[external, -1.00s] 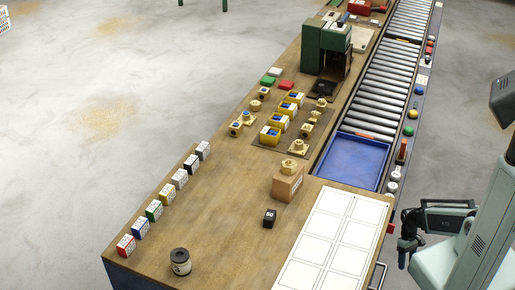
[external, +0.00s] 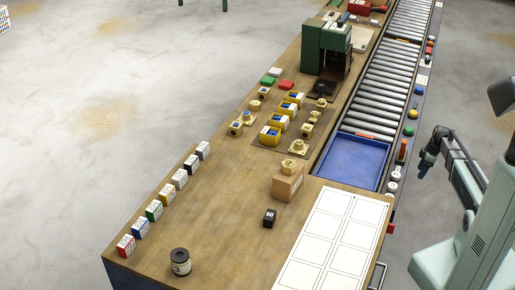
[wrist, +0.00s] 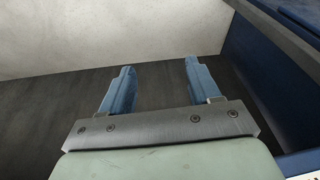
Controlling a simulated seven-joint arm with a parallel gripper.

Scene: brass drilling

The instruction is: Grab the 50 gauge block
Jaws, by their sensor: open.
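The 50 gauge block (external: 269,218) is a small black cube with a white "50" on it. It stands on the wooden bench, in front of a brown box with a brass part on top. My gripper (external: 424,169) is off the right side of the bench in the external view, well apart from the block. In the wrist view my gripper (wrist: 157,90) has its two blue fingers spread with nothing between them. The block is not in the wrist view.
The brown box (external: 287,183) stands close behind the block. A white grid sheet (external: 328,240) lies to its right, and a blue tray (external: 352,163) sits beyond. A dark jar (external: 180,262) and a row of coloured boxes (external: 154,210) are to the left.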

